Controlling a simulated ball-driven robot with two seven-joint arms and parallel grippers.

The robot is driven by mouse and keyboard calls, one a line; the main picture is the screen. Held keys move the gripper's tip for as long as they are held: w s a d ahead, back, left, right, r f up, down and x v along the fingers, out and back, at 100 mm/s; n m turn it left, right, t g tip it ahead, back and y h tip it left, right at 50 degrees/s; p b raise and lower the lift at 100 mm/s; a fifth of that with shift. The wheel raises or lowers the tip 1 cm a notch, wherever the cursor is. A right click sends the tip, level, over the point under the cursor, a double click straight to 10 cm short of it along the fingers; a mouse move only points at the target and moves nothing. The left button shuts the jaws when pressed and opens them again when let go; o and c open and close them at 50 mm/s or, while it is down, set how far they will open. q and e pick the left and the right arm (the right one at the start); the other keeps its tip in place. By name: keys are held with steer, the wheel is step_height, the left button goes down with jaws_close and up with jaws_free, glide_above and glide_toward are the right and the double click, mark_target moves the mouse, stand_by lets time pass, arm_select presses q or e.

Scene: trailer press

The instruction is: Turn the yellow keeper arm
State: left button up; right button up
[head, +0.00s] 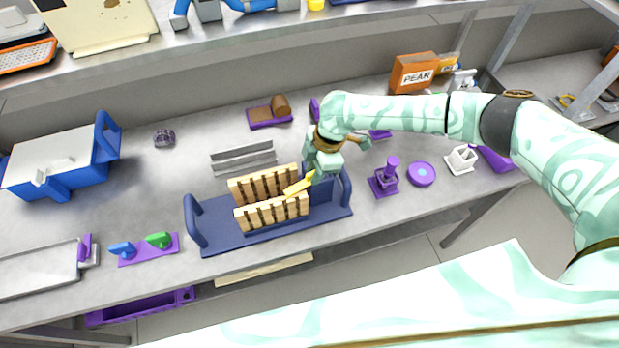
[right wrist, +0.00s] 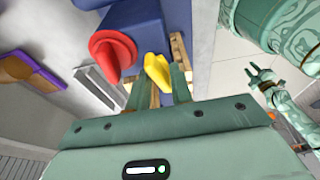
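The yellow keeper arm (head: 299,185) slants over the right end of a slotted wooden block pair (head: 272,212) in a dark blue tray frame (head: 222,228). My right gripper (head: 318,172) is at its upper right end. In the right wrist view the yellow keeper arm (right wrist: 157,70) shows between the two green fingers of my right gripper (right wrist: 160,90), which stand apart; I cannot tell whether they touch it. A red knob (right wrist: 113,50) sits on blue beside it. In that view a small pale gripper (right wrist: 264,78), apparently my left, has spread fingers and is empty.
Left of the frame are a purple plate with blue and green knobs (head: 148,249) and a metal tray (head: 40,272). A purple post (head: 386,178) stands at the right. Grey strips (head: 243,157) lie behind the frame. An orange PEAR box (head: 413,73) is farther back.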

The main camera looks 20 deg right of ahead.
steer(key=shift+s, duration=0.1)
stand_by(0.7)
steer(key=shift+r+p, duration=0.1)
steer(key=shift+p, duration=0.45)
steer(key=shift+r+m+p, duration=0.15)
steer(key=shift+m+p, duration=0.65)
steer(key=shift+p, duration=0.1)
steer(key=m+p, duration=0.2)
steer(key=p, duration=0.1)
steer(key=shift+t, duration=0.4)
steer(key=shift+m, duration=0.5)
jaws_close()
steer(key=shift+f+p, duration=0.25)
steer(key=shift+p, duration=0.05)
